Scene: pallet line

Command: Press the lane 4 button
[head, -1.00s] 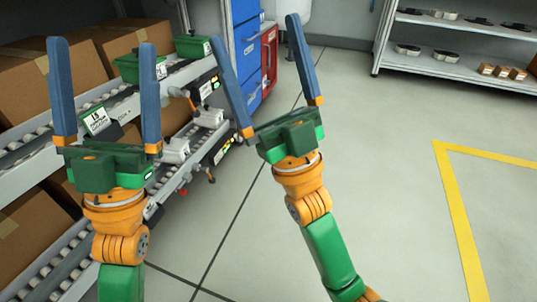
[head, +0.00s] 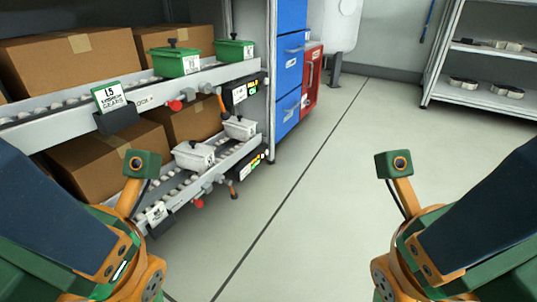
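The flow rack on the left has two sloping lanes. The upper lane has a green-edged sign (head: 108,97) that seems to read L5. The lower lane has a white sign (head: 158,213), its text too small to read. A red button-like knob (head: 175,105) sits on the upper rail and another red knob (head: 198,203) on the lower rail. Small panels with coloured lights, upper (head: 241,92) and lower (head: 250,166), hang at the lane ends. I cannot read which is lane 4. My left and right wrists fill the bottom corners, apart from the rack; their fingertips cannot be made out.
Green bins (head: 176,61) and cardboard boxes (head: 72,62) are on the upper lane; white bins (head: 195,155) are on the lower. A blue drawer cabinet (head: 290,62) and red cabinet (head: 312,75) stand behind. Grey shelving (head: 480,97) is at right. The middle floor is clear.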

